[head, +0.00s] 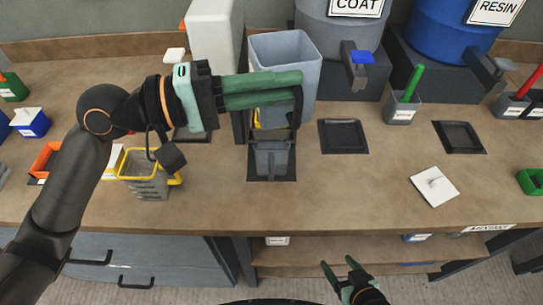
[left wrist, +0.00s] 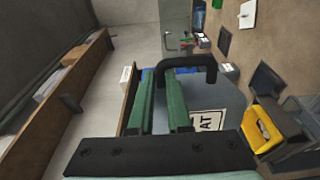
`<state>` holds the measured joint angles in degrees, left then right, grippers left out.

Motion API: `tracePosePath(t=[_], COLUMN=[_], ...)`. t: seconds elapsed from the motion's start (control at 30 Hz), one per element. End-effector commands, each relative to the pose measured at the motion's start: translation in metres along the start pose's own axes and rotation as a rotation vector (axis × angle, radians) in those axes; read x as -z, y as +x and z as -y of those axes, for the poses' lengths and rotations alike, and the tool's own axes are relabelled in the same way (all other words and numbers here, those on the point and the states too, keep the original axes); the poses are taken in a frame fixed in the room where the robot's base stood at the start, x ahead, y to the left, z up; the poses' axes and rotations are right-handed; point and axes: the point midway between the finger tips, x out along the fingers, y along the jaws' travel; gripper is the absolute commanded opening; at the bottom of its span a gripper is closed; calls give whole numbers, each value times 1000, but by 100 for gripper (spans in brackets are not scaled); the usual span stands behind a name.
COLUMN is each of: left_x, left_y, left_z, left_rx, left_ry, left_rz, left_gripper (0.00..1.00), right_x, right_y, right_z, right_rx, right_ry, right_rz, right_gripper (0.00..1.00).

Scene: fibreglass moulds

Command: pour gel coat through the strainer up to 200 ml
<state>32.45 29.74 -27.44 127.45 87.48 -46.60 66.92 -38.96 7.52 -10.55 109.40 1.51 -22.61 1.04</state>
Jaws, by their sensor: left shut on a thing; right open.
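My left gripper (head: 298,93) reaches in from the left, its green fingers shut on a black handle (head: 297,113); the handle also shows at the fingertips in the left wrist view (left wrist: 190,64). The handle lies in front of an open blue-grey container (head: 306,60); I cannot tell for certain that they are joined. Below the fingers a small grey vessel (head: 271,160) stands on a dark mat, with a yellow part (left wrist: 258,128) above it, partly hidden in the head view. The gel coat drum (head: 335,28) stands behind. My right gripper (head: 345,270) is open and empty at the front edge.
A yellow-rimmed grey vessel (head: 150,185) stands left. An empty dark mat (head: 343,136) lies right of the grey vessel. A white lid-like square (head: 434,187) lies further right. A cup with a green stick (head: 403,108) and the blue resin drum (head: 440,30) stand behind.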

Motion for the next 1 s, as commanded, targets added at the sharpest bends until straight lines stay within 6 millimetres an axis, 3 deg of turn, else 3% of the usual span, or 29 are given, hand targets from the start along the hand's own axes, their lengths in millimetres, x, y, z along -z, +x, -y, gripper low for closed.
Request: tracePosePath(t=[0.47, 1.0], left_x=[0, 1], left_y=[0, 0], left_z=[-5, -44], left_rx=[-4, -4], left_ry=[-2, -1], left_rz=[-1, -1], left_gripper=[0, 0], right_x=[5, 33], right_y=[-3, -27], right_z=[0, 2], right_rx=[0, 0], right_ry=[0, 0], right_rz=[-5, -8], right_gripper=[71, 71])
